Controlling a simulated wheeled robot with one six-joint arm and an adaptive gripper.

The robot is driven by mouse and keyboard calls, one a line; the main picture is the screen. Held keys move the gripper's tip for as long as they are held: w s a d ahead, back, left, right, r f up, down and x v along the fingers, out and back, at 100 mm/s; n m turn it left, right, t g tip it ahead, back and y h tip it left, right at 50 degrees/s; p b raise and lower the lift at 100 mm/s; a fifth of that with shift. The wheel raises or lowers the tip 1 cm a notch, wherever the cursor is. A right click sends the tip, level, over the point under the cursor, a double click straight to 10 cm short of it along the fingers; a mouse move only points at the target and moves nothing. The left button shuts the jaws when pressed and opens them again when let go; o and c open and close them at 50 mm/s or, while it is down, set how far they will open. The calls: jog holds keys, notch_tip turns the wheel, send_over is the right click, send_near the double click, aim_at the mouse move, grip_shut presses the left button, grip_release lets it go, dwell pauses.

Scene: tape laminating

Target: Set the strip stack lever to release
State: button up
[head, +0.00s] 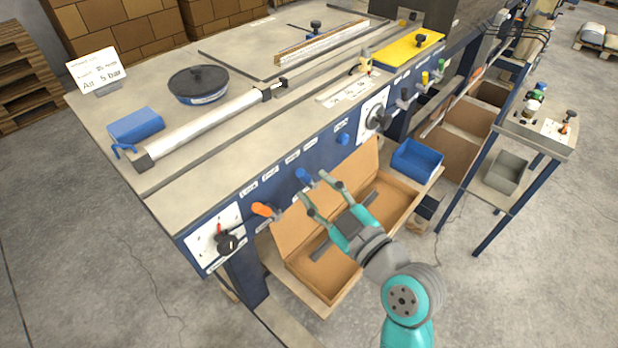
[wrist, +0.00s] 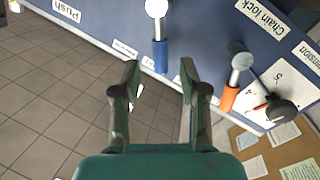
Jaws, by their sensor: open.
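A lever with a blue handle (head: 304,177) sticks out of the blue front panel of the bench; in the wrist view its handle (wrist: 160,56) hangs below a pale round pivot. I cannot read a strip stack label, so I cannot tell for sure that this is the strip stack lever. My gripper (head: 313,184) is open and empty in front of the panel. In the wrist view its fingertips (wrist: 160,66) are spread apart, with the blue handle lined up between them and a little beyond. No contact is visible.
A lever with an orange handle (head: 264,210) sits beside the blue one, near a dial plate (head: 214,238) with a black knob. An open cardboard box (head: 300,283) lies below my gripper. A blue bin (head: 416,161) stands to the right. Floor in front is clear.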

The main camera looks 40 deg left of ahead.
aim_at(306, 179)
jog(key=shift+x, duration=1.85)
grip_shut()
